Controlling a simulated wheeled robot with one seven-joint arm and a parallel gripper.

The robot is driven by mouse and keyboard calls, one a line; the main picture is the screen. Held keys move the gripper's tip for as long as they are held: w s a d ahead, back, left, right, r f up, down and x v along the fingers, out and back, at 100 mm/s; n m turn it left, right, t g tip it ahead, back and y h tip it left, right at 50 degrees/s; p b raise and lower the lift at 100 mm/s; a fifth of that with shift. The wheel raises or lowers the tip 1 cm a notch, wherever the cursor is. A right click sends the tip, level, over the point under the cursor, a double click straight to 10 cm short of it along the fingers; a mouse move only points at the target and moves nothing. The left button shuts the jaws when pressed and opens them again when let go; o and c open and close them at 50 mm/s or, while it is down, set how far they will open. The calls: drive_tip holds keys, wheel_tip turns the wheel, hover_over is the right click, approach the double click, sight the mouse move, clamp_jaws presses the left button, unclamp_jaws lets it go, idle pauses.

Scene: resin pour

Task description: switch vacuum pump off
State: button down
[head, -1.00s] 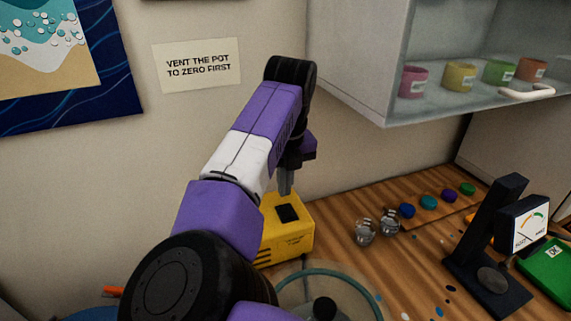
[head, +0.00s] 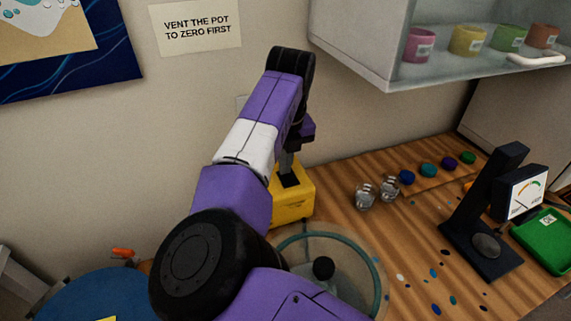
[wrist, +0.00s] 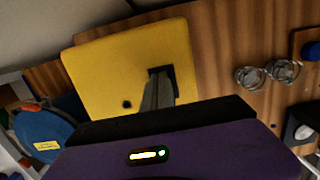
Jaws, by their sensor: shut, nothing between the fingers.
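The vacuum pump, a yellow box (head: 294,203), stands on the wooden bench near the wall, partly behind my arm. A black switch (head: 290,181) is on its top. My gripper (head: 286,173) is shut and empty, pointing down over the switch. In the wrist view the yellow box (wrist: 115,60) fills the upper middle. The grey fingers (wrist: 157,92) reach over its dark switch (wrist: 161,71) and cover part of it. I cannot tell whether the tips touch it, nor which way the switch is set.
A round pot with a clear lid (head: 335,258) and black knob is in front of the box. Two clear cups (head: 366,196) stand to its right. A black gauge stand (head: 485,215) and green tray (head: 545,240) are farther right. A cabinet (head: 370,45) hangs above.

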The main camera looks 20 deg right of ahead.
drive_tip(key=shift+s+f, duration=0.2)
drive_tip(key=shift+s+r, duration=0.1)
drive_tip(key=shift+s, duration=0.6)
drive_tip(key=shift+r+p, duration=0.15)
drive_tip(key=shift+p, duration=0.15)
drive_tip(key=shift+w+r, duration=0.1)
drive_tip(key=shift+r, duration=0.2)
wheel_tip(320, 180, up, 13)
drive_tip(key=s, duration=0.1)
drive_tip(key=shift+s, duration=0.4)
